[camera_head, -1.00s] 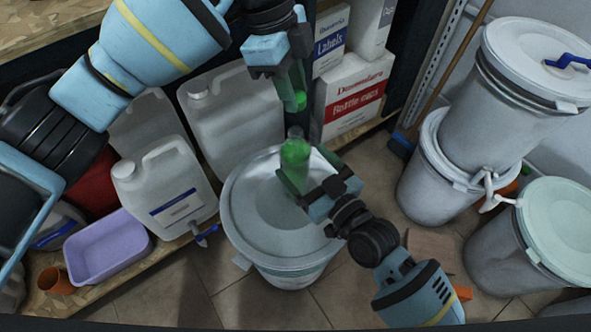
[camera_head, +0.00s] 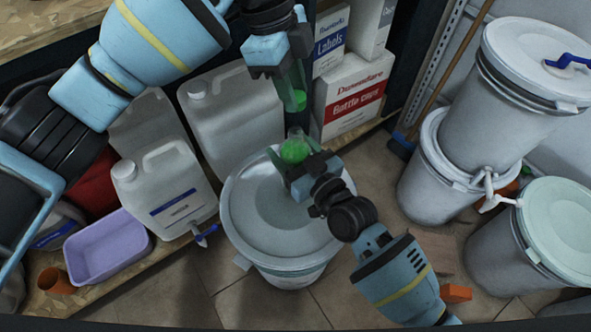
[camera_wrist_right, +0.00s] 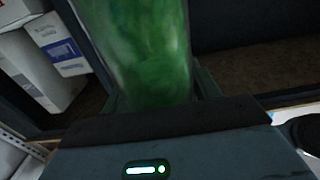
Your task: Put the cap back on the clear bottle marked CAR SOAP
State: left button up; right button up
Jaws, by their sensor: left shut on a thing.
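The clear bottle (camera_head: 295,150) with green liquid is above the grey drum in the head view. My right gripper (camera_head: 293,165) is shut around it; its green body also fills the top of the right wrist view (camera_wrist_right: 145,50). Its CAR SOAP marking cannot be read. The bottle's clear top points up the picture, and no cap shows on it. My left gripper (camera_head: 294,100) is higher, shut on a small green cap (camera_head: 299,101) between its fingertips. The cap is apart from the bottle, a short way above its top in the picture.
The grey drum's lid (camera_head: 245,225) lies below the bottle. White jerrycans (camera_head: 165,185) and a lilac tub (camera_head: 105,245) stand at left. Stacked white drums (camera_head: 430,180) are at right. Floor shows in front.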

jog(key=c, duration=0.9)
pick_arm(q)
send_over(301, 143)
jog(key=w+a, duration=0.1)
jog(key=shift+a+f, duration=0.2)
jog(key=shift+f, duration=2.3)
jog(key=shift+f, duration=0.85)
jog(key=shift+f, duration=0.6)
